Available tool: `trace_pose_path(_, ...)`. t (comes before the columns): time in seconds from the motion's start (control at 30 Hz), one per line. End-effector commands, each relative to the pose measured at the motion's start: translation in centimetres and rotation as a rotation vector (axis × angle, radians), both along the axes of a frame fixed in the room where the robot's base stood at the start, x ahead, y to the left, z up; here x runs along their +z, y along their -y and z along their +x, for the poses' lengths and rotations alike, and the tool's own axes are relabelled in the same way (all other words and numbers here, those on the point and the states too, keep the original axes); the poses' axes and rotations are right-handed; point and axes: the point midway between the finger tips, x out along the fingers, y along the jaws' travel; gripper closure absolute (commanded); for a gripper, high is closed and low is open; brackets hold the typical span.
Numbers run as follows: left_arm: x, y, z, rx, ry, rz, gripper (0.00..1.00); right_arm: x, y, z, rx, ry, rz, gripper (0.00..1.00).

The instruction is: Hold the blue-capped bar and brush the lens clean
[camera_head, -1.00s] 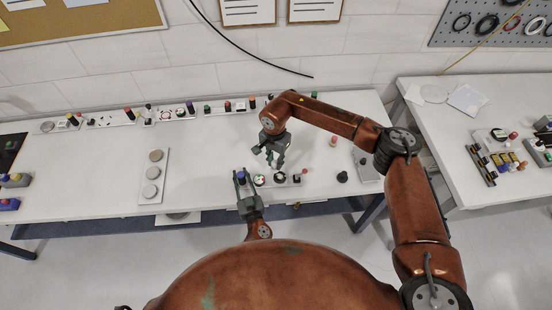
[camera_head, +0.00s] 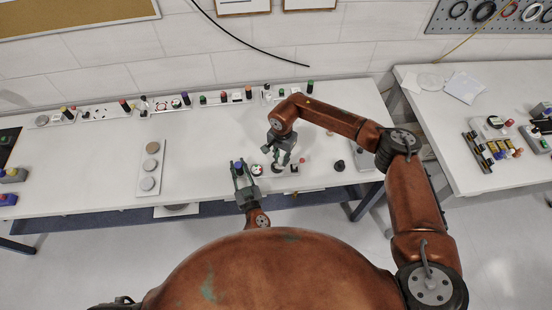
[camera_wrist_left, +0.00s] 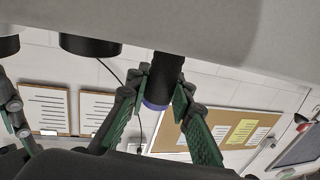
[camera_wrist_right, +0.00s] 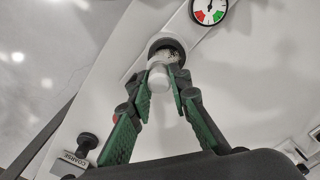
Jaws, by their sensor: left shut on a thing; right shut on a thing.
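My left gripper (camera_head: 238,164) is at the table's front edge. In the left wrist view its green fingers are shut on the dark upright bar (camera_wrist_left: 168,72), around its blue cap (camera_wrist_left: 155,105). My right gripper (camera_head: 283,158) is over the small fixture by the front edge. In the right wrist view its fingers are shut on a pale cylinder, apparently the brush (camera_wrist_right: 158,76). The brush's far end lies against or just in front of a dark round opening with a pale rim (camera_wrist_right: 168,42), probably the lens. I cannot tell whether they touch.
A gauge (camera_wrist_right: 210,10) and a black knob beside a COARSE label (camera_wrist_right: 74,159) sit near the right gripper. A plate with round discs (camera_head: 150,168) lies left. Several small parts line the table's back. The table (camera_head: 205,130) between is clear.

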Motion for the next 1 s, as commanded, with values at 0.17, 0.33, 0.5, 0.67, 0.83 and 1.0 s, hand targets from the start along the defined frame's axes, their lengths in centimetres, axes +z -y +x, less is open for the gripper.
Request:
trace_pose_path(0.17, 0.0, 0.0, 0.0, 0.0, 0.0, 0.001, 1.0, 0.1, -0.6, 0.0, 0.002, 0.001, 0.001, 1.0)
trace_pose_path(0.33, 0.0, 0.0, 0.0, 0.0, 0.0, 0.001, 1.0, 0.0, -2.0, 0.0, 0.002, 0.0, 0.0, 1.0)
trace_pose_path(0.5, 0.0, 0.0, 0.0, 0.0, 0.0, 0.0, 1.0, 0.0, -3.5, 0.0, 0.002, 0.001, -0.001, 1.0)
trace_pose_path(0.67, 0.0, 0.0, 0.0, 0.0, 0.0, 0.0, 1.0, 2.2, -3.6, 0.1, 0.002, 0.004, -0.001, 1.0)
trace_pose_path(0.83, 0.0, 0.0, 0.0, 0.001, 0.0, 0.0, 1.0, 3.5, -3.6, 0.0, 0.001, 0.002, -0.001, 1.0)
trace_pose_path(1.0, 0.0, 0.0, 0.0, 0.0, 0.0, 0.0, 1.0, 5.0, -3.6, 0.0, 0.001, 0.002, 0.0, 1.0)
